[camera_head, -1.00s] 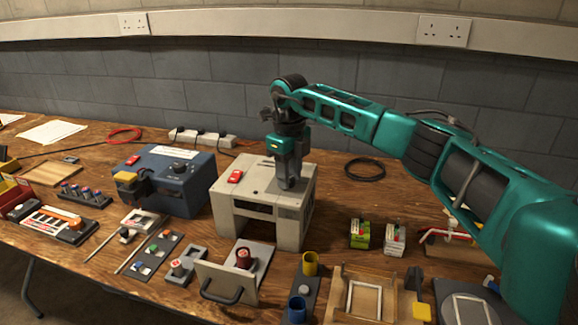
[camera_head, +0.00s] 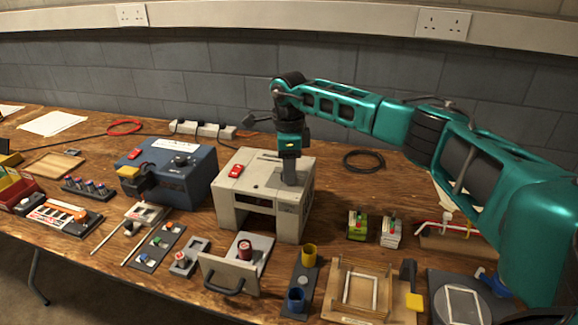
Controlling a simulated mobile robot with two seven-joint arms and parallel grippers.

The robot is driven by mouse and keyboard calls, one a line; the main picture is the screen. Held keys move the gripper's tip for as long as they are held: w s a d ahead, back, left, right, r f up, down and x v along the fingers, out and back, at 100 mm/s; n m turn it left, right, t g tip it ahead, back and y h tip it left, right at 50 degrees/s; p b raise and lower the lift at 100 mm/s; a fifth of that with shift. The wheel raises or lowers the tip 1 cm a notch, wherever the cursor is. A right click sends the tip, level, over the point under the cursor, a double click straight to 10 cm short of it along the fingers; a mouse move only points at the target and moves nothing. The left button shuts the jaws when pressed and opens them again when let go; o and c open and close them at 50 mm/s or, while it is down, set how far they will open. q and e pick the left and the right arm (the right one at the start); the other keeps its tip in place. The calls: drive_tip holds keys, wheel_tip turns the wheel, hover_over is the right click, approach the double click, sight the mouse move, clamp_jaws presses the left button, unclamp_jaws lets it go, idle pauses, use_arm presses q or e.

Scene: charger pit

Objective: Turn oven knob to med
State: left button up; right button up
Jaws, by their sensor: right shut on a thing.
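A pale grey box (camera_head: 235,211), which looks like the oven, stands in the middle of the bench. It has a dark front opening and a small red object (camera_head: 236,171) on its top left. My right gripper (camera_head: 289,181) points straight down onto the right side of the box's top. It is shut on the knob, which the fingers hide, so its setting cannot be read. My left gripper is not in view.
A blue box (camera_head: 183,181) with a dial stands to the left. A drawer-like tray (camera_head: 229,277) with a handle and a red-topped piece lies in front. Small green (camera_head: 358,226) and white (camera_head: 391,232) boxes stand right. A black cable coil (camera_head: 364,161) lies behind.

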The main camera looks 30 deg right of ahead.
idle(0.5)
drive_tip(key=o, duration=0.8)
drive_tip(key=shift+a, duration=0.1)
drive_tip(key=shift+o, duration=1.2)
drive_tip(key=shift+r, duration=0.1)
wheel_tip(320, 180, up, 13)
drive_tip(key=shift+s+f, duration=0.1)
drive_tip(key=shift+f, duration=0.1)
